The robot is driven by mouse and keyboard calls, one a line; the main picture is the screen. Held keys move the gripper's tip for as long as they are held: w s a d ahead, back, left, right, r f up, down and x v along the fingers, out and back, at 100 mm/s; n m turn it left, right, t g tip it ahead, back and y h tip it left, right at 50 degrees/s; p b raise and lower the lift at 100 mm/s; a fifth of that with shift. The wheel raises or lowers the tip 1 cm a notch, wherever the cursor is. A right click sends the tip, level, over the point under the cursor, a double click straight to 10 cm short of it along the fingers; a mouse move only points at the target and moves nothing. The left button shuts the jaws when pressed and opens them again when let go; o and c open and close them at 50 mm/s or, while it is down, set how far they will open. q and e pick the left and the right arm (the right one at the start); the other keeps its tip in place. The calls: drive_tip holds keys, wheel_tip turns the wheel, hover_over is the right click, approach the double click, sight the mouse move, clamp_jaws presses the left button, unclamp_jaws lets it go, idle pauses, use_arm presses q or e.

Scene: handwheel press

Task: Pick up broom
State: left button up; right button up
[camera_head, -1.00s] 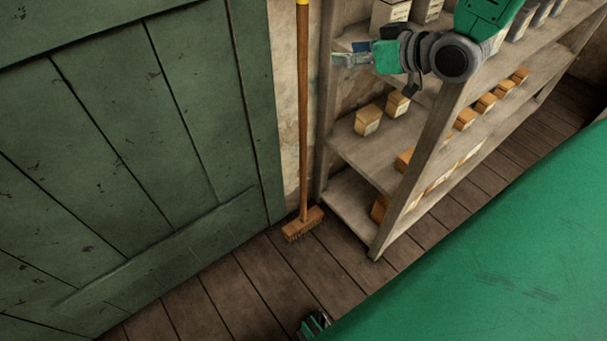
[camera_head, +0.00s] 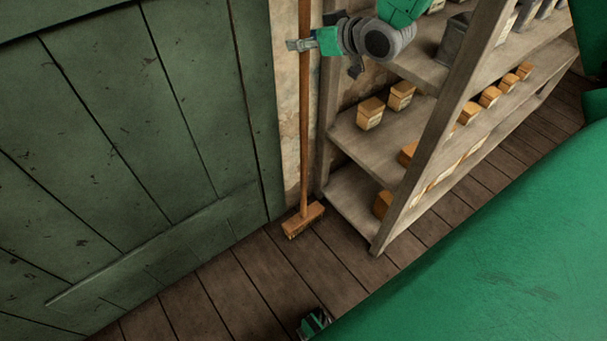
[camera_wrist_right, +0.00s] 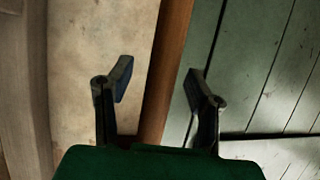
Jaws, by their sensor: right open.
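The broom (camera_head: 304,150) stands upright against the wall between the green door and the shelf, its wooden head (camera_head: 303,221) on the floor. My right gripper (camera_head: 299,45) is at the upper part of the handle. In the right wrist view, the broom handle (camera_wrist_right: 167,70) runs between the two open fingers of my right gripper (camera_wrist_right: 158,85), with gaps on both sides. Whether the handle lies fully within the finger depth is hard to tell.
The green door (camera_head: 130,130) fills the left. A wooden shelf (camera_head: 432,150) with several small boxes (camera_head: 371,113) stands close to the right of the broom. A large green surface (camera_head: 500,260) covers the lower right. The plank floor (camera_head: 235,290) in front of the broom is clear.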

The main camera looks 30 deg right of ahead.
drive_tip(key=shift+c, duration=0.3)
drive_tip(key=shift+w, duration=0.1)
clamp_jaws()
drive_tip(key=shift+r, duration=0.15)
drive_tip(key=shift+r, duration=0.15)
